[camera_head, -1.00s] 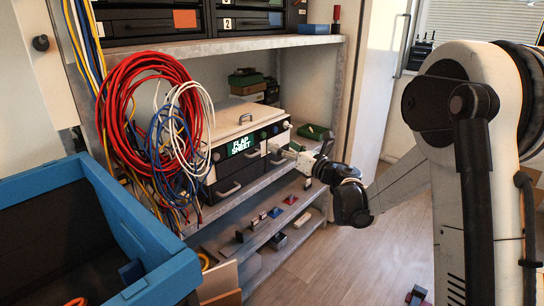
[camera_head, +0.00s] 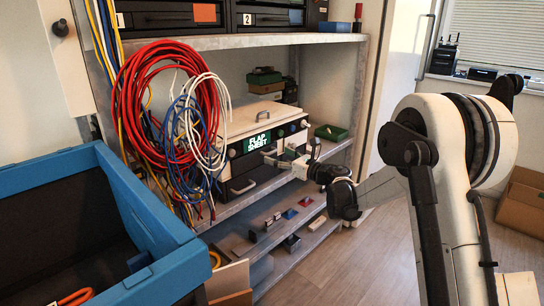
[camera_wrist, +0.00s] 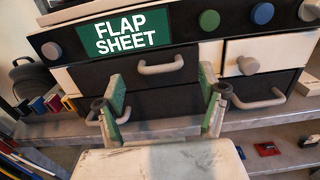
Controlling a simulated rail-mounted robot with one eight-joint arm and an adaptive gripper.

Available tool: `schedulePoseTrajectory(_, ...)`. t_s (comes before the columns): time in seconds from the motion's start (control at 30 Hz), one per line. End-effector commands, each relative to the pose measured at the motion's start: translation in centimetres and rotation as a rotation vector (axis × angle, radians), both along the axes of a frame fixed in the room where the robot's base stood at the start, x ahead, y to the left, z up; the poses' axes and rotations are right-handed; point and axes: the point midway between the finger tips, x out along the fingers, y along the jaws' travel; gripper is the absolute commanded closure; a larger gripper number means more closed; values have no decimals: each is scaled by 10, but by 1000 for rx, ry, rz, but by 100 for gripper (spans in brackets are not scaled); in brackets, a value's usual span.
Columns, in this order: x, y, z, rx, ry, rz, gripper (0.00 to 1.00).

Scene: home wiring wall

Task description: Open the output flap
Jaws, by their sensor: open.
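The machine (camera_head: 262,117) is a pale box with a black front on a shelf, and its green display (camera_head: 259,142) reads FLAP SHEET. The display also shows in the wrist view (camera_wrist: 124,32). Below it is a dark panel with a grey bar handle (camera_wrist: 161,66). A white panel with a round knob (camera_wrist: 247,65) is to its right. Lower dark panels have another handle (camera_wrist: 258,98) at right and one partly hidden by my left finger. My gripper (camera_wrist: 163,98) is open and empty, its green-padded fingers apart in front of the lower panels. I cannot tell which panel is the output flap.
Red, blue and white cable coils (camera_head: 165,105) hang left of the machine. A blue bin (camera_head: 150,225) stands at front left. Small items lie on the lower shelf (camera_head: 235,243). The floor (camera_head: 350,260) at right is partly clear.

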Motion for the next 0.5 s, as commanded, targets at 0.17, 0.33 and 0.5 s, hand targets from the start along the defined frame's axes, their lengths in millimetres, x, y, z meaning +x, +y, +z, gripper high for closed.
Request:
schedulePoseTrajectory(0.17, 16, 19, -1, 0, 0, 0, 27)
schedulePoseTrajectory(0.33, 23, 28, 0, 0, 0, 0, 27)
schedulePoseTrajectory(0.5, 25, 29, 0, 1, 1, -1, 27)
